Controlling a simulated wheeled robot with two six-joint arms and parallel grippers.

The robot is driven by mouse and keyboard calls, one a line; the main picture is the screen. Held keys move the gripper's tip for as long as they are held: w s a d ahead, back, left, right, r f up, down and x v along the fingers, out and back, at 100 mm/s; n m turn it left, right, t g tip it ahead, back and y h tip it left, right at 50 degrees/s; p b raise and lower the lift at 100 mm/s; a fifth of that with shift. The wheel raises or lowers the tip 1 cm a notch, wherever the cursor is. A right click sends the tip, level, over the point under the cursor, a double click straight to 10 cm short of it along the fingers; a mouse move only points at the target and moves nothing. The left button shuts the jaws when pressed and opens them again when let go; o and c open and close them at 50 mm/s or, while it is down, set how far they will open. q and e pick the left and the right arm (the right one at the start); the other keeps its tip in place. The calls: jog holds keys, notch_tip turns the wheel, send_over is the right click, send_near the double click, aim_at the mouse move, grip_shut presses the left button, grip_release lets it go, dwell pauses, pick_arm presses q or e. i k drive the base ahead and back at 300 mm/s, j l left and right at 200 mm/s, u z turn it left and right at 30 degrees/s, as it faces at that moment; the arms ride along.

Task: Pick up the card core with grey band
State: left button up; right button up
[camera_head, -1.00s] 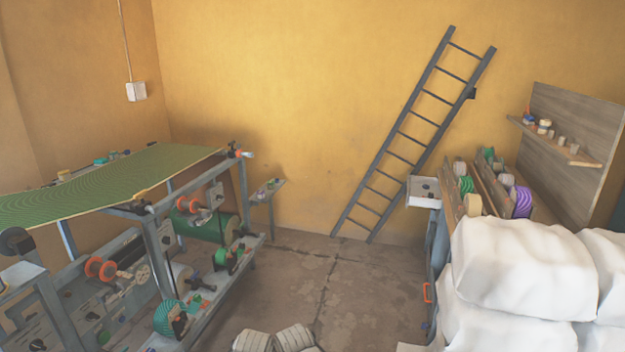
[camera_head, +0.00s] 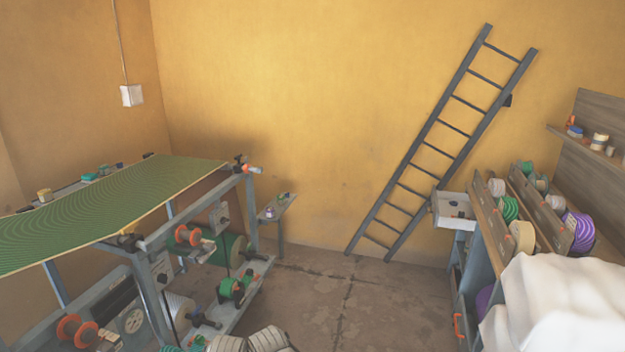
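I cannot make out for certain which thing is the card core with grey band. Several pale rolls and cores stand in the slanted wooden rack (camera_head: 487,220) at the right, among them a cream roll (camera_head: 522,237) at its near end. Small pale cylinders, one of them a banded jar or core (camera_head: 599,141), stand on the wall shelf (camera_head: 580,142) at the far right. They are too small to tell their bands. Neither of my grippers is in view.
A machine frame with a green sheet (camera_head: 130,205) fills the left. Pale grey rolls (camera_head: 268,340) lie at the bottom edge. A ladder (camera_head: 440,145) leans on the back wall. The middle floor (camera_head: 345,300) is clear.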

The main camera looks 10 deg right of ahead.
aim_at(600, 139)
jog(key=i+z, duration=0.5)
jog(key=i, duration=0.25)
jog(key=i+j+z, duration=0.15)
jog(key=i+z, duration=0.3)
jog(key=i, duration=0.3)
jog(key=i+l+z, duration=0.15)
jog(key=i+z, duration=0.75)
jog(key=i+j+z, duration=0.15)
jog(key=i+z, duration=0.55)
jog(key=i+j, duration=0.2)
jog(key=j, duration=0.2)
jog(key=i+j, duration=0.2)
jog(key=j, duration=0.2)
jog(key=i+j, duration=0.2)
jog(key=j, duration=0.2)
jog(key=i+j, duration=0.2)
jog(key=j, duration=0.2)
jog(key=i+j, duration=0.2)
jog(key=j, duration=0.15)
jog(key=i+j, duration=0.15)
jog(key=j, duration=0.25)
jog(key=i+j, duration=0.2)
jog(key=j, duration=0.2)
jog(key=i+j, duration=0.2)
jog(key=j, duration=0.2)
jog(key=j+z, duration=0.15)
jog(key=z, duration=2.15)
jog(key=i+j, duration=0.05)
jog(key=j, duration=0.05)
